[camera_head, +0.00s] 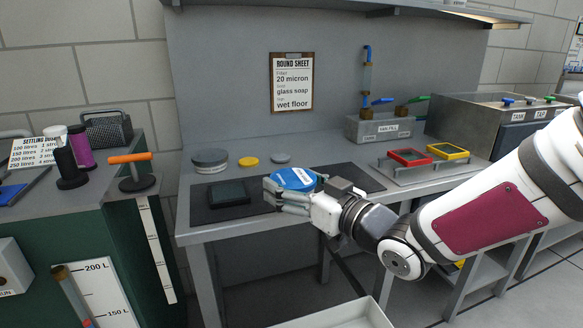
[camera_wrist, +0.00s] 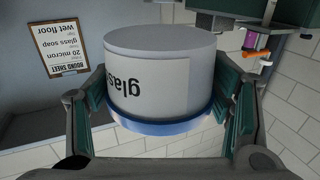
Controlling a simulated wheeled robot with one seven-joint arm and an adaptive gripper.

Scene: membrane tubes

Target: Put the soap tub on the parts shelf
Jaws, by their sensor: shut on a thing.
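The soap tub (camera_head: 297,178) has a blue lid with a white label on it in the head view. In the wrist view the tub (camera_wrist: 160,80) shows a pale grey body, a label reading "glass" upside down, and a blue band. My gripper (camera_head: 287,193) is shut on the tub, with a finger on each side of it in the wrist view (camera_wrist: 158,125). The tub is over the dark mat on the grey bench; I cannot tell whether it touches the mat. I cannot identify the parts shelf for certain.
On the bench (camera_head: 240,238) are a grey round tub (camera_head: 210,161), a yellow disc (camera_head: 248,162), a grey disc (camera_head: 281,158) and a dark block (camera_head: 229,193). Red (camera_head: 410,157) and yellow (camera_head: 448,151) frames stand right. A notice (camera_head: 292,83) hangs behind. A pale tray (camera_head: 335,316) is below, in front.

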